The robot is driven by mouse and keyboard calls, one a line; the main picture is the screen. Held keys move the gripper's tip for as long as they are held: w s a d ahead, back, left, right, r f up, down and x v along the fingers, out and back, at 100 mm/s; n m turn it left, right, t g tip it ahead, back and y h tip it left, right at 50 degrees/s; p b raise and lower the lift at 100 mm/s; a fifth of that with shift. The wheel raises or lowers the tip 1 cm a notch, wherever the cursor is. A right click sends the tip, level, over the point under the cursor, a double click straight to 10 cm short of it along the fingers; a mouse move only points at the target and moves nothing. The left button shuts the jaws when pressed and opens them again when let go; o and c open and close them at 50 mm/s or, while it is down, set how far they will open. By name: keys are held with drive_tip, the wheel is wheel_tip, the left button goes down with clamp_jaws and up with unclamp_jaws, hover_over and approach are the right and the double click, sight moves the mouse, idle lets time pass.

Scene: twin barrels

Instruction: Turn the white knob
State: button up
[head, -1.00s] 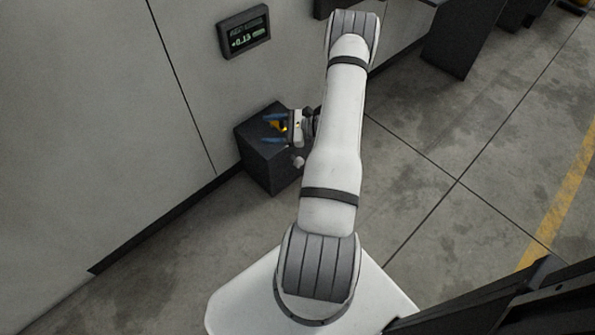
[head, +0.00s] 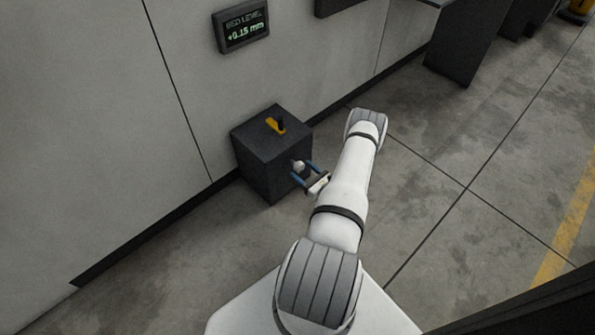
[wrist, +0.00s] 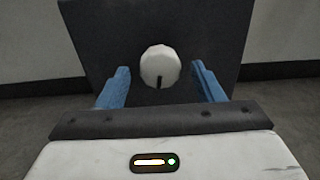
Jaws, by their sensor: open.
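The white knob (head: 298,166) sticks out from the right-hand face of a dark box (head: 262,172) on the floor by the wall. In the wrist view the knob (wrist: 160,66) is faceted and round, with a dark mark at its lower edge. My gripper (head: 304,170) is open in front of that face, with its blue fingers pointing at the box. In the wrist view the fingers of my gripper (wrist: 161,84) stand left and right of the knob, with a gap on each side. Whether the fingertips reach level with the knob is hard to tell.
A yellow-orange lever or handle (head: 274,125) with a dark part sits on the box's top. A wall display (head: 241,27) above reads +0.15 mm. The concrete floor (head: 440,190) to the right is clear.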

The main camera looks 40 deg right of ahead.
drive_tip(key=shift+w+a, duration=0.1)
drive_tip(key=shift+w, duration=1.25)
drive_tip(key=shift+c, duration=0.5)
